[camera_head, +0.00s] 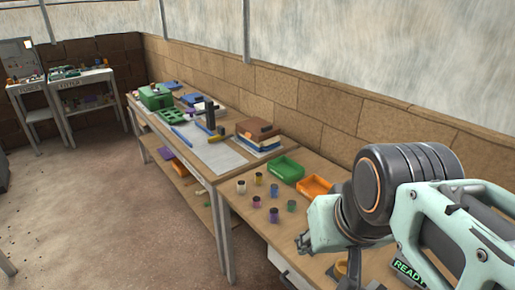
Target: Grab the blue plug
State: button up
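Several small cup-shaped plugs stand upright in a loose group on the near wooden table. A dark bluish plug (274,190) at the back right of the group looks like the blue one, but its colour is hard to tell at this size. Around it are a yellow plug (258,178), a white plug (241,187), two purple plugs (256,202) and a green plug (291,206). My gripper (345,270) is low at the right, below my pale green arm, right of and apart from the plugs. Its fingers are mostly hidden, so its opening cannot be told.
A green tray (285,169) and an orange tray (315,186) lie behind the plugs, near the block wall. A stack of books or boxes (258,135) stands farther left. Another table (215,155) holds tools and green boxes. Bare tabletop lies around the plugs.

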aim_at(274, 191)
jog(key=i+j, duration=0.15)
jog(key=j, duration=0.15)
jog(key=i+j, duration=0.15)
jog(key=j, duration=0.2)
jog(key=i+j+z, duration=0.2)
jog(key=j+z, duration=0.2)
jog(key=j, duration=0.2)
